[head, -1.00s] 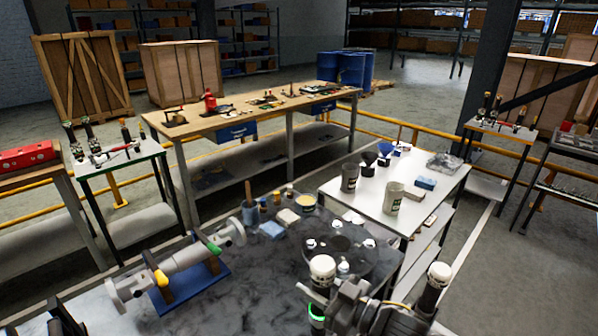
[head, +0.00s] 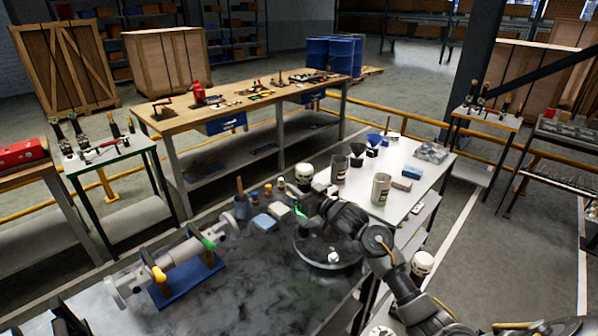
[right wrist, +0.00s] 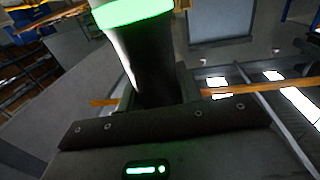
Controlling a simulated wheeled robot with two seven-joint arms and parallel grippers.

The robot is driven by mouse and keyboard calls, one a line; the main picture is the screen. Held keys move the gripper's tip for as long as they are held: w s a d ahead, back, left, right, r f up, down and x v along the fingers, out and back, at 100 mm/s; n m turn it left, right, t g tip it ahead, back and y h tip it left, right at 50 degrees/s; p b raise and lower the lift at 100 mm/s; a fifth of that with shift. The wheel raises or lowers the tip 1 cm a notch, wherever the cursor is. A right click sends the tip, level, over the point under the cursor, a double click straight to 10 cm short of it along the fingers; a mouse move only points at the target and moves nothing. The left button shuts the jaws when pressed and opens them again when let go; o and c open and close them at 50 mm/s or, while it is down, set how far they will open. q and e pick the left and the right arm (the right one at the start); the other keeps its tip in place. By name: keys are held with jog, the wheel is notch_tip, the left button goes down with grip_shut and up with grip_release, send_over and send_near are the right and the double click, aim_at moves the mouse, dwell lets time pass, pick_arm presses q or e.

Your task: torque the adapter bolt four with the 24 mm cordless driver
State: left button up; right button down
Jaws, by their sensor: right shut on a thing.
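The dark round adapter (head: 318,258) lies on the near dark table. One pale bolt head (head: 333,257) shows on it; my right arm hides much of the rest, and I cannot tell which bolt is number four. My right gripper (head: 312,208) is above the far side of the adapter, shut on a dark cylinder with a white cap (head: 304,173) and a green ring, which I take for the cordless driver. In the right wrist view the driver (right wrist: 150,65) stands between the jaws. Its socket end is hidden. My left gripper is not in view.
A shaft with flanges (head: 180,258) rests on a blue stand (head: 188,286) at left. A white table (head: 410,160) with grey cups (head: 381,189) is beyond, to the right. The table's front middle is clear.

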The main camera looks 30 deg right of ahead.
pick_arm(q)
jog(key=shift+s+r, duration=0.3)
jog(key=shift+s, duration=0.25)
pick_arm(e)
jog(key=shift+h, duration=0.3)
jog(key=shift+w+d+r, duration=0.3)
jog(key=shift+w+r, duration=0.3)
jog(key=shift+w, duration=0.3)
jog(key=shift+w+d+r, duration=0.3)
jog(key=shift+w+r, duration=0.25)
jog(key=shift+w, duration=0.3)
pick_arm(q)
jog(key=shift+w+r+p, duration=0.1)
jog(key=shift+p, duration=0.2)
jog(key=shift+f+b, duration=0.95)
pick_arm(e)
notch_tip(320, 180, down, 5)
jog(key=shift+r, duration=0.2)
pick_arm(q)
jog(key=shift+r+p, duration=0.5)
pick_arm(e)
jog(key=shift+s+r, duration=0.1)
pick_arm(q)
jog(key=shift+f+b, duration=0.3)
pick_arm(e)
jog(key=shift+f, duration=0.65)
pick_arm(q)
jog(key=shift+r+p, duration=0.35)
pick_arm(e)
jog(key=shift+r, duration=0.2)
